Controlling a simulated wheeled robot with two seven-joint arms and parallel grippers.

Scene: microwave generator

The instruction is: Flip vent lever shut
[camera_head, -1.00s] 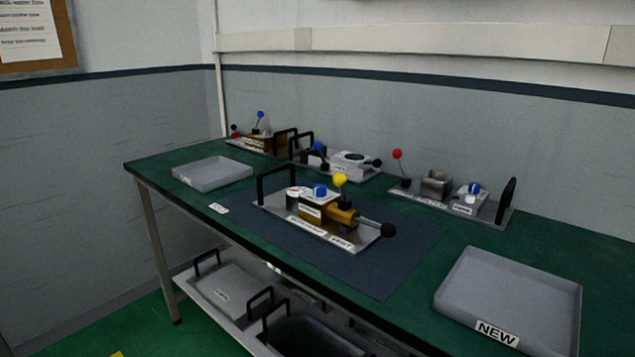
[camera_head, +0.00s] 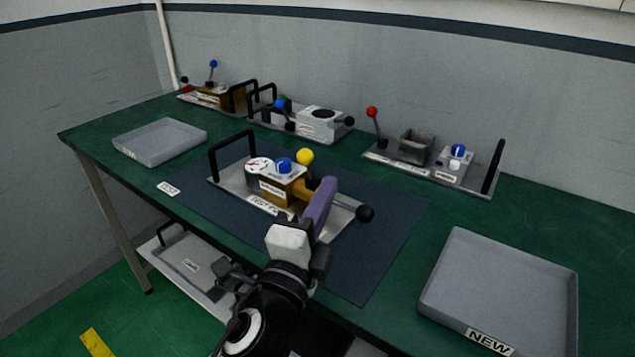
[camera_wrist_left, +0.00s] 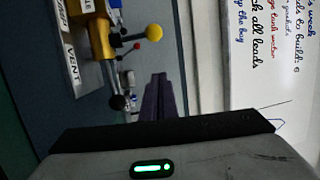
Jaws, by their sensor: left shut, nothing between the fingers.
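The test unit's metal plate (camera_head: 232,184) lies on the dark mat, with a gauge, a blue knob (camera_head: 284,164) and a brass body (camera_head: 283,186). A yellow ball (camera_head: 305,157) stands up behind the body. A lever with a black ball (camera_head: 365,213) sticks out low to the right; in the left wrist view its black ball (camera_wrist_left: 117,102) is near the VENT label (camera_wrist_left: 72,65). My left gripper (camera_head: 326,187), with purple fingers, is shut and empty in front of the lever's shaft, hiding part of it. The fingers (camera_wrist_left: 157,85) look apart from the black ball in the left wrist view.
A grey tray (camera_head: 453,262) marked NEW stands at right, another grey tray (camera_head: 160,127) at left. Several other lever units, one with a red ball (camera_head: 372,112), line the back of the green table. A black handle (camera_head: 211,162) rises at the plate's left end. The mat's right part is clear.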

